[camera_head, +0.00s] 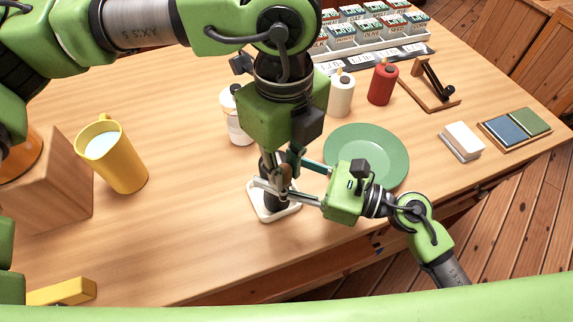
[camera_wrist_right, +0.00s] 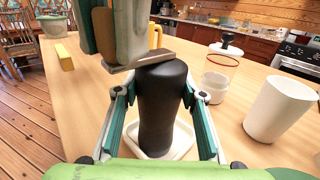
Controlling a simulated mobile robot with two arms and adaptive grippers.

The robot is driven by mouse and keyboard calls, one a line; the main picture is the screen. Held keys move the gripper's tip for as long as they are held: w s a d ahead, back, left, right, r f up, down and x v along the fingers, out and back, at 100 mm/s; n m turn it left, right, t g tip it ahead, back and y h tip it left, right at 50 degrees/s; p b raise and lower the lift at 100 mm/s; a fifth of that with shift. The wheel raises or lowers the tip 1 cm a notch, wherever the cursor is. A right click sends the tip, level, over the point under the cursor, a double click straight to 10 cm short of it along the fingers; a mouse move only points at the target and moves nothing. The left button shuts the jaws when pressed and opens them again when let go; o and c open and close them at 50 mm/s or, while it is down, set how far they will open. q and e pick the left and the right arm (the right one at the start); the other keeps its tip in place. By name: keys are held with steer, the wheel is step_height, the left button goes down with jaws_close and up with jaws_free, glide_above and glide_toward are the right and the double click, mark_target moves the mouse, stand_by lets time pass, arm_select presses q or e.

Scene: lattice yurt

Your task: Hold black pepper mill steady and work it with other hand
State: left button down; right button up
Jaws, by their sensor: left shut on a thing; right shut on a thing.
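The black pepper mill (camera_head: 272,199) stands upright on a small white tray (camera_head: 262,215) near the table's front edge. It also shows in the right wrist view (camera_wrist_right: 160,110), its dark body filling the space between my right fingers. My right gripper (camera_head: 284,192) comes in from the right and is shut around the mill's body, one finger on each side. My left gripper (camera_head: 280,166) points down from above and is shut on the mill's top. The left gripper and arm hide most of the mill's upper part in the head view.
A green plate (camera_head: 365,150) lies close behind my right gripper. A white jar (camera_head: 237,122), white candle (camera_head: 341,97) and red candle (camera_head: 382,84) stand behind. A yellow jug (camera_head: 120,165) is at left. Bare table lies between jug and tray.

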arm_select(q)
steer(key=w+a+m, duration=0.4)
steer(key=a+m, duration=0.3)
steer(key=m, duration=1.1)
steer(key=w+d+m, duration=0.4)
steer(key=w+m, duration=0.2)
steer(key=m, duration=1.2)
steer(key=shift+d+m, duration=0.25)
steer(key=shift+m, duration=0.05)
arm_select(e)
steer(key=shift+f, duration=0.3)
arm_select(q)
steer(key=c, duration=1.9)
jaws_free()
